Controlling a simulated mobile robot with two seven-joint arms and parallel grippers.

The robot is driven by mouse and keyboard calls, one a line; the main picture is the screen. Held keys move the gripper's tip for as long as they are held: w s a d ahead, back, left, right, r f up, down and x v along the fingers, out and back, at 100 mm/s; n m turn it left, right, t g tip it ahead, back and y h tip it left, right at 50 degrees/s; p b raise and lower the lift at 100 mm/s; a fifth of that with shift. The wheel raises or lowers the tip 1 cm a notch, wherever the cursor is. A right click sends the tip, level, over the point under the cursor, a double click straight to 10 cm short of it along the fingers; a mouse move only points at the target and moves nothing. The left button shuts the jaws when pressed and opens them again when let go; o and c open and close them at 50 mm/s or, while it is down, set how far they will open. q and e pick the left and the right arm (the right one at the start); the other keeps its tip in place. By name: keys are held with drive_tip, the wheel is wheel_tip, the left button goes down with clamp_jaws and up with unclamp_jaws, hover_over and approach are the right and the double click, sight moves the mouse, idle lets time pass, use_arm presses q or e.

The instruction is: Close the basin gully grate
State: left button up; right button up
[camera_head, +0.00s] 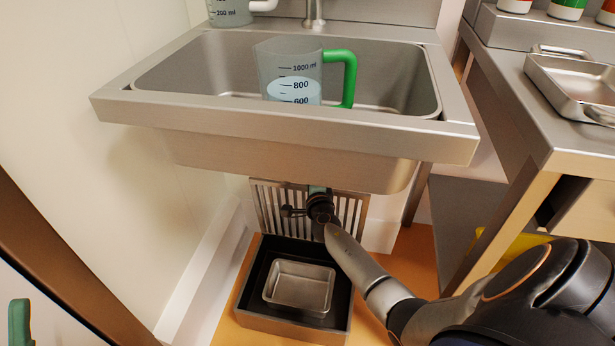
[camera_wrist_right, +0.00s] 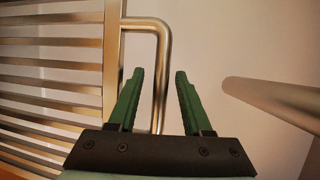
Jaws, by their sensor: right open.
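The gully grate (camera_head: 266,205) is a slatted metal panel standing upright, raised at the back of the open gully box (camera_head: 245,303) under the sink. Its slats (camera_wrist_right: 50,75) fill the left of the right wrist view. A bent metal bar handle (camera_wrist_right: 163,60) sticks out from the grate's edge. My right gripper (camera_head: 318,189) is at the grate, partly hidden by its own wrist. Its green fingers (camera_wrist_right: 156,92) are open, with the handle's long part showing between them; contact cannot be told. A green finger, apparently my left gripper (camera_head: 20,322), shows at the bottom left.
A metal pan (camera_head: 300,284) sits inside the gully box. The sink (camera_head: 290,123) overhangs the grate, with a green-handled jug (camera_head: 290,70) in it. A steel counter (camera_head: 575,150) stands at right, a wall at left. Another round bar (camera_wrist_right: 275,98) shows in the wrist view.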

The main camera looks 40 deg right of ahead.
drive_tip(key=shift+x, duration=0.9)
clamp_jaws()
idle(0.9)
